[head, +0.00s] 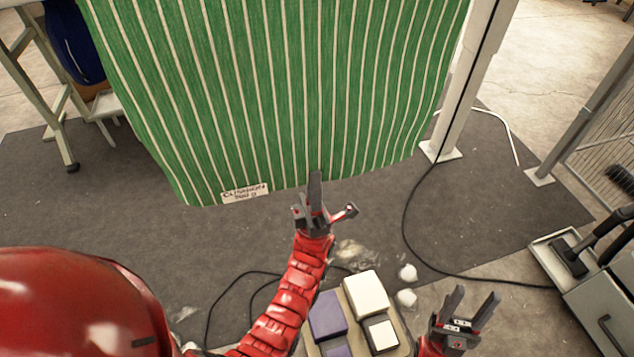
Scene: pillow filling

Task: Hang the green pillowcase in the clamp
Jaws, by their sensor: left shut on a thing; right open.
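The green pillowcase (270,90) with pale stripes hangs spread out at the top of the head view. Its upper edge is cut off by the picture, and I cannot see the clamp. A lettered label (245,193) sits near its lower left edge. My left gripper (315,185) reaches up to its bottom edge and is shut on the pillowcase there. My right gripper (472,308) is open and empty at the lower right, well apart from the pillowcase.
A tray (404,330) with purple and white blocks stands below, between my arms. A white post (465,90) rises right of the pillowcase. A black cable (410,215) crosses the dark mat (500,230). A grey cart (590,290) is at the right, a metal frame (50,95) at the left.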

